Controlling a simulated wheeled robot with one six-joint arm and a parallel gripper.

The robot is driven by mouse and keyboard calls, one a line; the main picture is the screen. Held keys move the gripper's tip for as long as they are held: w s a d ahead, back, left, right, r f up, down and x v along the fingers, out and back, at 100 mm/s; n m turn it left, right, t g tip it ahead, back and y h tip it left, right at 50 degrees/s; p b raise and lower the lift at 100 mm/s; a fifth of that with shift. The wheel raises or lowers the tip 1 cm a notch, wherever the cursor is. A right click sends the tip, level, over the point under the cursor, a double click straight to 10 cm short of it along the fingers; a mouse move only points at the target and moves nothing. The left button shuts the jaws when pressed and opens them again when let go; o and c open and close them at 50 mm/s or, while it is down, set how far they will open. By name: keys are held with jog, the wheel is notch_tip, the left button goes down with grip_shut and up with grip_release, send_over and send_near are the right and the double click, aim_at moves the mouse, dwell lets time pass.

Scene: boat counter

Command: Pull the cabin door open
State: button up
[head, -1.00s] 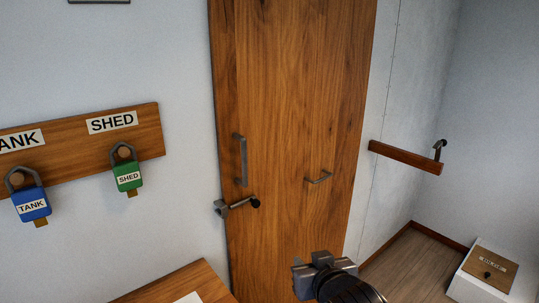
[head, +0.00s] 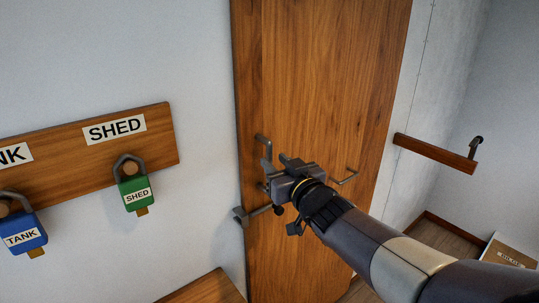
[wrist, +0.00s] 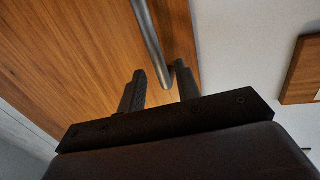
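The cabin door (head: 320,80) is a tall wooden panel standing in the white wall, and it looks closed. Its vertical grey bar handle (head: 263,141) is near the left edge, mostly hidden behind my gripper (head: 272,172) in the head view. In the wrist view the handle (wrist: 150,40) runs down to between the two dark fingertips of my gripper (wrist: 160,82). The fingers are apart, with a gap on the left of the bar; the bar is close to the right finger. A metal latch with a dark knob (head: 278,210) sits below, at the door's left edge.
A wooden board with a green SHED padlock (head: 135,192) and a blue TANK padlock (head: 22,237) hangs at left. A wooden ledge (head: 435,150) with a hook juts from the right wall. A wooden surface (head: 205,288) is at bottom left.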

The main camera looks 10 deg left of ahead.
aim_at(271, 157)
jog(key=shift+x, duration=2.1)
jog(key=shift+c, duration=0.4)
grip_shut()
